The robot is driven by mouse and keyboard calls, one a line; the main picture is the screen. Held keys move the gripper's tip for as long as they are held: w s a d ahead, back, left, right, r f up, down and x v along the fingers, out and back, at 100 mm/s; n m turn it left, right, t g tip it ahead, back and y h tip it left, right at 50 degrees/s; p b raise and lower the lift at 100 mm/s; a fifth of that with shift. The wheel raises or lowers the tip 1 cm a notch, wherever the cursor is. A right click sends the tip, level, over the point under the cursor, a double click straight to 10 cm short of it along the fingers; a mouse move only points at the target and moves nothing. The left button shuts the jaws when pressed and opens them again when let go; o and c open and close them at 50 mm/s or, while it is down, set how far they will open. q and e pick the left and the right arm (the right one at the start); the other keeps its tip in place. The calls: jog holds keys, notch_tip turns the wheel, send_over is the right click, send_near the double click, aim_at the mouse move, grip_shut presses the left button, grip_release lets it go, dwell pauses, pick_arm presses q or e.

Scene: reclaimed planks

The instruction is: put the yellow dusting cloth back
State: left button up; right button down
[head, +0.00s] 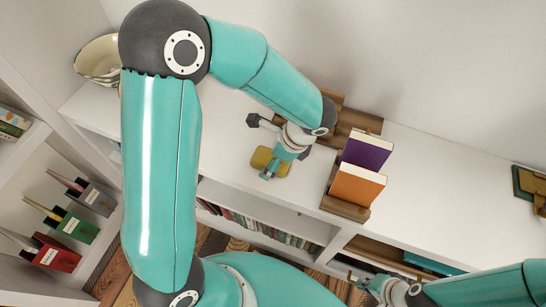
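The yellow cloth (262,158) shows as a small patch on the white shelf top, partly hidden under my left gripper. My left gripper (271,172) points down right at the cloth, with its wrist covering much of it. I cannot tell whether its fingers are shut on the cloth or only over it. My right gripper (360,286) is low at the right, in front of the shelf unit and away from the cloth. Its fingers look apart, with nothing seen between them.
A wooden book holder (345,208) with a purple book (367,150) and an orange book (357,185) stands right of the cloth. A striped bowl (97,60) is at the back left. Red (55,257), green (75,228) and grey (95,198) boxes sit at the left.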

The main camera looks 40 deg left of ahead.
pick_arm(q)
jog(key=p+v, duration=0.1)
jog(key=v, duration=0.9)
jog(key=shift+d+r+p, duration=0.15)
jog(key=shift+r+p, duration=0.1)
jog(key=shift+p, duration=0.15)
jog(key=shift+d+r, duration=0.2)
jog(key=shift+r, duration=0.35)
